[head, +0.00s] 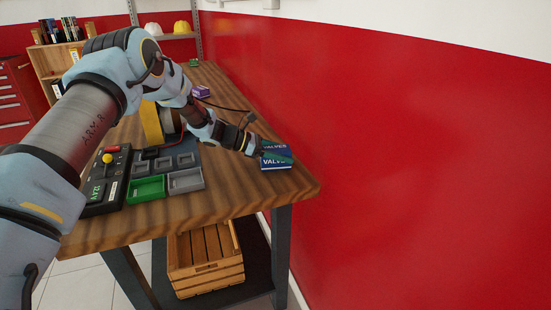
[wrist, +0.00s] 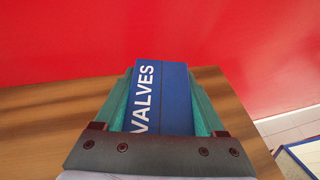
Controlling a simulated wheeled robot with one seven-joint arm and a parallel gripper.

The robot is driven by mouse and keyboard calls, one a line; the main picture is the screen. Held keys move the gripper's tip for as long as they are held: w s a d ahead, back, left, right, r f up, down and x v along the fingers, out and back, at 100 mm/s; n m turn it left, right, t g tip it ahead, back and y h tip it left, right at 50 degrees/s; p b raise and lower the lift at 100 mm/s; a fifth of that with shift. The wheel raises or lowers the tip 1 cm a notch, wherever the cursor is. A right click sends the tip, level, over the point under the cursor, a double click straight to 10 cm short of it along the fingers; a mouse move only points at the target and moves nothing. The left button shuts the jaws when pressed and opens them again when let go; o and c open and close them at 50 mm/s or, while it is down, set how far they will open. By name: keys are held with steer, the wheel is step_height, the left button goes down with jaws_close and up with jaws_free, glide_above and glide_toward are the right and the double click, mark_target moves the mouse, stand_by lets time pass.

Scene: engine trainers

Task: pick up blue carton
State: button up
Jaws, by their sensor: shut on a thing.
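The blue carton (head: 275,163) has white "VALVES" lettering and a white band. It is at the right end of the wooden workbench, near the red wall. In the wrist view the blue carton (wrist: 165,95) lies between the two green fingers of my gripper (wrist: 160,105), one finger along each side. My gripper (head: 272,153) is shut on the carton. Whether the carton's underside touches the bench is hard to tell.
The wooden bench (head: 225,200) runs along the red wall. Green and grey trays (head: 147,188) and a black control box (head: 104,180) stand left of the carton. A purple box (head: 202,92) lies farther back. A wooden crate (head: 205,262) is below the bench.

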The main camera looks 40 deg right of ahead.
jaws_close()
steer(key=shift+r, duration=0.1)
